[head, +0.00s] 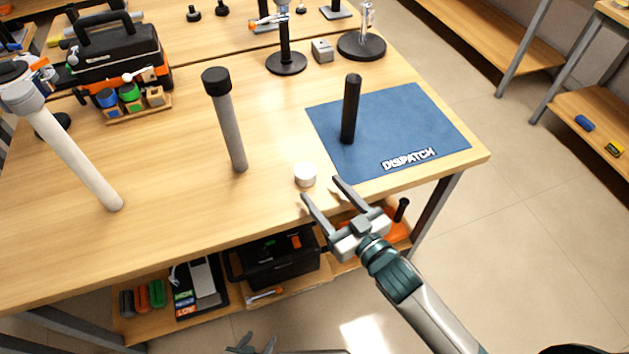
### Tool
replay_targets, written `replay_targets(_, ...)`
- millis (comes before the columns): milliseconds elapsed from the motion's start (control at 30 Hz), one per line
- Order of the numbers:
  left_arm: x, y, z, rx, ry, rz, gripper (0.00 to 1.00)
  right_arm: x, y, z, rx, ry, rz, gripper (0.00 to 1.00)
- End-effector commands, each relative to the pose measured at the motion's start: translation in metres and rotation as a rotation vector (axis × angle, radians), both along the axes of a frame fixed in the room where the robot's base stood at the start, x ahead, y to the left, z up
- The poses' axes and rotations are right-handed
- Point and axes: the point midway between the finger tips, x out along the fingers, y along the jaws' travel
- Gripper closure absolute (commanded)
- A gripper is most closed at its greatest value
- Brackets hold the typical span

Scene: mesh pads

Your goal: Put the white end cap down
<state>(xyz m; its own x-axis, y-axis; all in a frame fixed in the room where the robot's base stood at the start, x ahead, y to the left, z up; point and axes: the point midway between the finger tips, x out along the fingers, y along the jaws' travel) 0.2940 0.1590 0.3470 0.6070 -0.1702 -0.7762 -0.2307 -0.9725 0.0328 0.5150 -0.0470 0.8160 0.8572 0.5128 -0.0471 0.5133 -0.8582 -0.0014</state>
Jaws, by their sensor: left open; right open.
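The small white end cap (305,175) sits on the wooden table near its front edge, left of the blue mat. My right gripper (320,188) is open and empty. Its two fingertips are just in front of the cap in the head view, with the cap apart from them. My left gripper (252,344) shows only in part at the bottom edge of the view, low and away from the table top; it is open with nothing seen in it.
A blue DISPATCH mat (428,125) carries a black upright tube (351,108). A grey tube with a black cap (228,125) and a white tube (75,155) stand to the left. A toolbox (115,55) is at the back left. The table front between the tubes is clear.

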Motion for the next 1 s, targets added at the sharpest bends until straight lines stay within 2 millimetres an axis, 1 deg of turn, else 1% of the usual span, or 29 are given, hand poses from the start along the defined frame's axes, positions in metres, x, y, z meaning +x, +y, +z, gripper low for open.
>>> replay_targets(33, -0.001, 0.003, -0.003, 0.005, 0.010, 0.001, 0.50, -0.008, -0.004, -0.001, 0.000, 0.001, 0.001, 0.42)
replay_targets(100, -0.002, 0.008, -0.006, 0.013, 0.024, 0.001, 0.50, -0.015, -0.009, -0.001, 0.000, 0.001, 0.001, 0.42)
replay_targets(300, -0.001, 0.019, -0.006, 0.028, 0.037, 0.009, 0.50, -0.027, -0.016, 0.002, 0.000, 0.000, 0.000, 0.42)
replay_targets(467, -0.001, 0.018, -0.007, 0.027, 0.039, 0.010, 0.50, -0.029, -0.017, 0.002, 0.000, 0.000, 0.000, 0.42)
replay_targets(800, -0.001, 0.007, -0.006, 0.014, 0.039, 0.009, 0.50, -0.029, -0.017, 0.002, 0.000, 0.000, 0.000, 0.42)
replay_targets(1000, 0.000, 0.005, -0.006, 0.011, 0.037, 0.009, 0.50, -0.029, -0.017, 0.002, 0.000, 0.000, 0.000, 0.42)
